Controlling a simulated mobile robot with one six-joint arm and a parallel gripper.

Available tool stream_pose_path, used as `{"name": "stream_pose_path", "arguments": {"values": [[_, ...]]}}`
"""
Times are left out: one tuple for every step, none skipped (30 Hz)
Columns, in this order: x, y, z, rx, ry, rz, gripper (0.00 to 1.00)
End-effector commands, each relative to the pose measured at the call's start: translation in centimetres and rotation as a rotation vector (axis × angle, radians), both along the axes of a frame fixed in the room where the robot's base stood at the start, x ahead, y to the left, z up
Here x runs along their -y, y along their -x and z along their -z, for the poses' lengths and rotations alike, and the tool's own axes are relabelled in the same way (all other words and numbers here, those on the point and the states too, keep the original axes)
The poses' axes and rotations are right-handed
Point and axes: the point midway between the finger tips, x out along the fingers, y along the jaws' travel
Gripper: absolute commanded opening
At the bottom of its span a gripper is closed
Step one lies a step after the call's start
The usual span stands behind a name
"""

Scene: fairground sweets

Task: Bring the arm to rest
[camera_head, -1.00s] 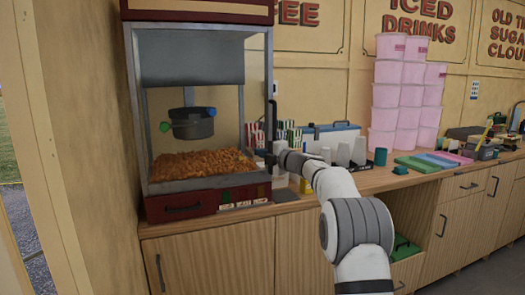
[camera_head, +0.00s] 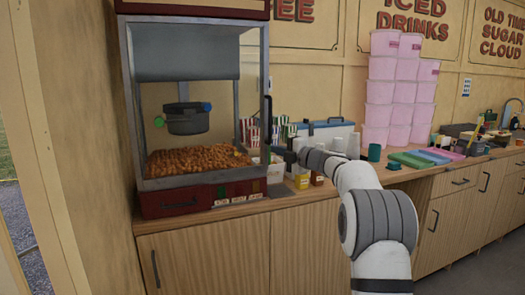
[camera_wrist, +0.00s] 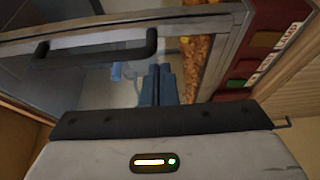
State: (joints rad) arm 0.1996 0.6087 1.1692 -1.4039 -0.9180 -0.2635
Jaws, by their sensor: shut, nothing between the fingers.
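My arm rises from the bottom right of the head view and bends left over the counter. My gripper (camera_head: 272,155) is at its end, beside the right front edge of the popcorn machine (camera_head: 160,202). It is shut and empty. In the wrist view two blue-grey fingers (camera_wrist: 159,85) lie close together, with the machine's glass front, dark door handle (camera_wrist: 95,52) and popcorn (camera_wrist: 192,65) behind them. The handle also shows upright in the head view (camera_head: 268,110). Whether the gripper touches the machine I cannot tell.
Striped boxes (camera_head: 250,132), sauce bottles (camera_head: 302,181) and white cups (camera_head: 353,146) stand close by my gripper on the wooden counter (camera_head: 225,211). Stacked pink tubs (camera_head: 380,92) and coloured trays (camera_head: 410,160) are further right. The floor before the cupboards looks clear.

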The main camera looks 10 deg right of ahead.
Motion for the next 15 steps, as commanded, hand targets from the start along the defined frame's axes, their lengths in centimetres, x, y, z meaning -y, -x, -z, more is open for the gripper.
{"name": "stream_pose_path", "arguments": {"values": [[0.6, 0.2, 0.0, -0.001, 0.001, 0.001, 0.00], [0.8, 0.4, 0.0, -0.001, 0.000, 0.000, 0.00], [1.1, 0.5, 0.1, -0.001, 0.000, -0.001, 0.00], [1.2, 0.6, 0.0, -0.002, -0.001, -0.001, 0.00], [1.3, 0.7, -0.1, -0.003, -0.003, 0.002, 0.00], [1.4, 0.8, -0.4, -0.005, -0.010, 0.011, 0.00], [1.5, 0.9, -0.8, -0.008, -0.020, 0.025, 0.00], [1.5, 1.1, -1.3, -0.014, -0.033, 0.043, 0.00], [1.7, 1.3, -2.2, -0.024, -0.060, 0.080, 0.00], [1.8, 1.6, -2.9, -0.035, -0.086, 0.115, 0.00], [2.0, 2.0, -3.7, -0.050, -0.117, 0.157, 0.00], [2.4, 2.6, -4.7, -0.076, -0.161, 0.221, 0.00], [2.8, 3.2, -5.4, -0.100, -0.200, 0.273, 0.00], [3.3, 3.9, -5.9, -0.127, -0.241, 0.329, 0.00], [3.9, 5.0, -6.3, -0.169, -0.297, 0.405, 0.00]]}}
